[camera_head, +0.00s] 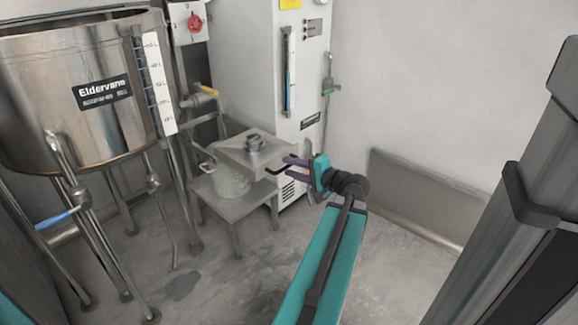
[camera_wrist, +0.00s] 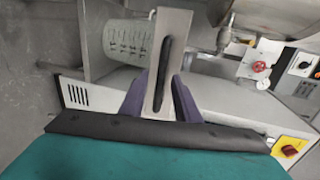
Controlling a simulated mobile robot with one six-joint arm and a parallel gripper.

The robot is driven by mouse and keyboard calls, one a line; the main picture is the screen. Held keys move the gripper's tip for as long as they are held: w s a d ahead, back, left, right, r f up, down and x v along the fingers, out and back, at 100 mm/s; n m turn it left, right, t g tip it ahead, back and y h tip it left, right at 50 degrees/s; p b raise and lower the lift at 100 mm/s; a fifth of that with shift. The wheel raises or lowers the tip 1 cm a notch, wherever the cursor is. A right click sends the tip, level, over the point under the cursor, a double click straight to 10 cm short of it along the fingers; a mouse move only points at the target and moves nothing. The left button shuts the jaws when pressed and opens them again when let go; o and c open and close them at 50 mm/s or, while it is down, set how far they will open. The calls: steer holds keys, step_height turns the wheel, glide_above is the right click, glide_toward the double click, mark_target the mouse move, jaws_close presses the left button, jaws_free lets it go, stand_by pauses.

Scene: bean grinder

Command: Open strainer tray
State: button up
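In the wrist view the metal front face (camera_wrist: 182,42) with the black handle (camera_wrist: 163,74) lies between my gripper's fingers (camera_wrist: 160,92). The fingers are apart, one on each side. I cannot tell whether either touches the tray. The face hides part of the fingers.
A large steel kettle (camera_head: 85,92) on legs stands at left. The white machine (camera_head: 258,70) is behind. The floor (camera_head: 240,285) in front is mostly clear.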

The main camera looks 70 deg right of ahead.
steer(key=p+v, duration=0.9)
steer(key=v, duration=0.2)
steer(key=shift+s+a+p, duration=0.2)
steer(key=shift+s+p, duration=0.1)
steer(key=shift+s, duration=0.05)
steer(key=shift+r, duration=0.1)
stand_by(0.8)
